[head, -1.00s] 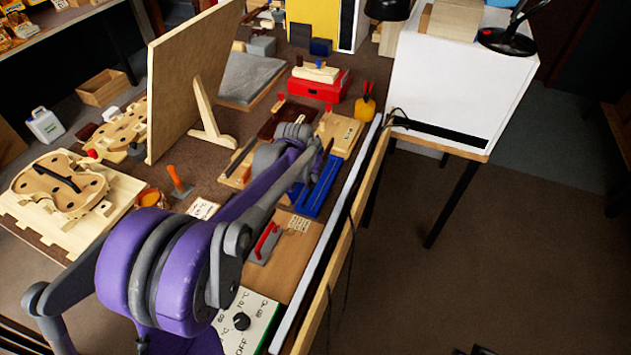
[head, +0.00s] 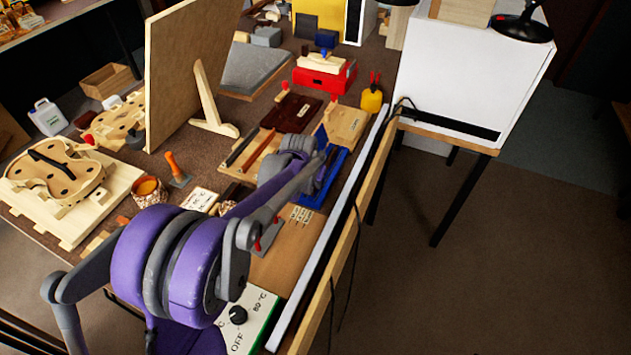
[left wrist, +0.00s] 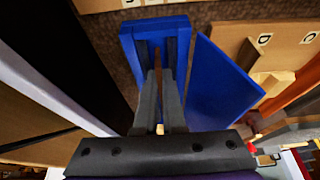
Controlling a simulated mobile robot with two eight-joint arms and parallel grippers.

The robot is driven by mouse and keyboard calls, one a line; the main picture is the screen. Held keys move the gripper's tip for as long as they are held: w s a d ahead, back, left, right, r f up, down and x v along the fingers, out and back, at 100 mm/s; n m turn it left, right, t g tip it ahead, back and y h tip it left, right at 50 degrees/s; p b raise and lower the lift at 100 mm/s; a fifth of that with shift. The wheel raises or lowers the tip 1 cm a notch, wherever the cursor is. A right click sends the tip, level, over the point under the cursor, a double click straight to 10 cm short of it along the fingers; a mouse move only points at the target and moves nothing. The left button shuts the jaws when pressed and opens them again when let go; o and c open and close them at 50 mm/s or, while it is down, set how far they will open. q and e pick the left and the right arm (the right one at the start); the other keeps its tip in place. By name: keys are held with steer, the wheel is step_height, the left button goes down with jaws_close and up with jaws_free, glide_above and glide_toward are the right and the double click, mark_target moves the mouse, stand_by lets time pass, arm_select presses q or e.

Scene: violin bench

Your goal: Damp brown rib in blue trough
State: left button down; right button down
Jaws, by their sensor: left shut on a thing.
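The blue trough (head: 336,178) lies near the bench's right edge in the head view, partly hidden by my left arm. In the left wrist view the trough (left wrist: 128,42) is at top centre, with a flat blue panel (left wrist: 222,85) beside it on the right. My left gripper (head: 327,155) is over the trough. In the left wrist view its fingers (left wrist: 160,75) reach into the trough's outline, shut on a thin brown strip, the brown rib (left wrist: 160,62). Only a sliver of the rib shows; how deep it sits is unclear. My right gripper is out of view.
A pale board with dark and brown strips (head: 256,153) lies left of the trough. A red box (head: 322,80) and yellow pot (head: 371,99) stand behind. A temperature dial box (head: 250,312) is in front. A tall panel (head: 180,70) stands at left.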

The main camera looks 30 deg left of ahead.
arm_select(q)
steer(key=shift+s+d+f, duration=0.1)
steer(key=shift+f, duration=0.1)
steer(key=c, duration=0.9)
jaws_free()
steer(key=shift+c, duration=0.2)
steer(key=shift+s+r, duration=0.15)
steer(key=shift+r, duration=0.35)
steer(key=p+v, duration=0.1)
steer(key=v, duration=0.9)
steer(key=shift+p, duration=0.3)
steer(key=s+d+r+p, duration=0.2)
steer(key=s+d+p, duration=0.2)
steer(key=s, duration=0.7)
steer(key=s+d+r+p, duration=0.1)
steer(key=s+d+p, duration=0.3)
steer(key=s, duration=0.8)
steer(key=shift+d+r+m+t, duration=0.3)
steer(key=shift+d+r+t, duration=0.1)
steer(key=shift+d, duration=0.7)
